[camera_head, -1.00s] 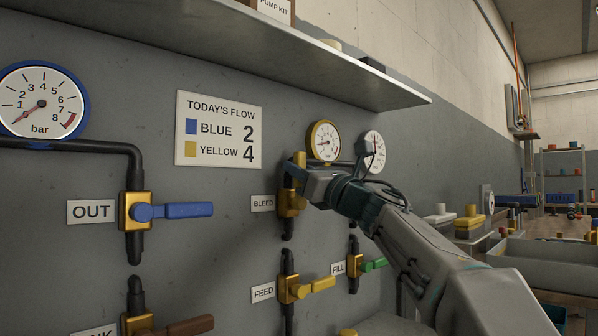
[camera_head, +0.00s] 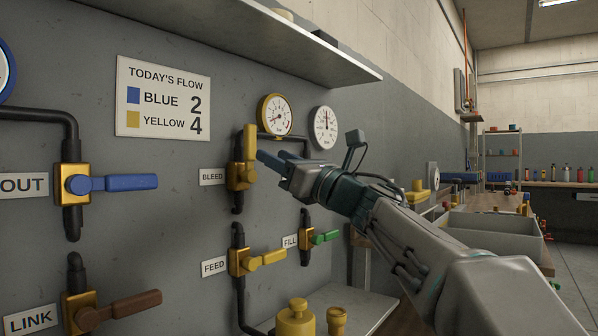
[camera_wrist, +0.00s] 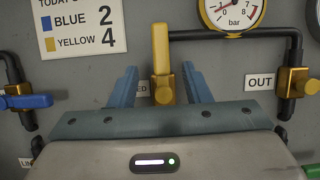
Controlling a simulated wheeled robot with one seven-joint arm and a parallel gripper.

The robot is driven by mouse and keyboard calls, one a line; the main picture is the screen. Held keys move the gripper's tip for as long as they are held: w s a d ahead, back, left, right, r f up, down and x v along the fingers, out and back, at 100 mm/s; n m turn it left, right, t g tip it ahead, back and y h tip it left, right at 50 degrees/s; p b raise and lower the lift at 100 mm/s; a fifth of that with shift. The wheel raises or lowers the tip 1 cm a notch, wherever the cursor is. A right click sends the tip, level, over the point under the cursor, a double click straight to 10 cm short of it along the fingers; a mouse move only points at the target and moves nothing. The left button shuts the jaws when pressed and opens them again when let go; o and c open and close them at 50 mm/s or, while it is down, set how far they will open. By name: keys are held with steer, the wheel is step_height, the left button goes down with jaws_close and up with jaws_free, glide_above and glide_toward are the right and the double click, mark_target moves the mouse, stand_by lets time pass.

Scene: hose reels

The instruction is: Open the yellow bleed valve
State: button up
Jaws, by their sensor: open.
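The yellow bleed valve (camera_head: 240,176) is on the grey wall panel beside the BLEED label (camera_head: 212,176). Its yellow handle (camera_head: 249,142) points straight up, in line with the vertical pipe. In the wrist view the upright handle (camera_wrist: 161,62) appears between my two blue fingers, above the brass valve body (camera_wrist: 168,88). My gripper (camera_head: 264,159) is open and empty, in front of the valve and just right of the handle in the head view; it also shows in the wrist view (camera_wrist: 160,72). The fingertips look apart from the handle.
The FEED valve (camera_head: 243,262) and FILL valve (camera_head: 307,238) sit below, with sideways handles. The blue OUT valve (camera_head: 75,184) is at left. A yellow-rimmed gauge (camera_head: 275,115) is above my gripper. A shelf (camera_head: 230,35) juts out overhead.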

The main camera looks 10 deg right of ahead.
steer(key=v, duration=0.5)
stand_by(0.3)
steer(key=d+m+h+p, duration=0.5)
steer(key=m+h+p, duration=0.5)
steer(key=m, duration=0.5)
steer(key=d+m+h+p, duration=0.65)
steer(key=m+p, duration=0.45)
steer(key=m, duration=0.3)
steer(key=s+a+f+m+g+p, duration=0.1)
steer(key=s+f+m+g+p, duration=0.2)
steer(key=s, duration=0.4)
steer(key=s+a+f+m+g+p, duration=0.2)
steer(key=s+m+g+p, duration=0.3)
steer(key=s+m+p, duration=0.3)
steer(key=s+a+f+m+g+p, duration=0.1)
steer(key=s+f+m+g+p, duration=0.3)
steer(key=s+m+p, duration=0.1)
steer(key=s+p, duration=0.1)
steer(key=s, duration=0.1)
steer(key=shift+s+a+f+g, duration=0.3)
steer(key=shift+s+g, duration=0.05)
steer(key=shift+g, duration=0.05)
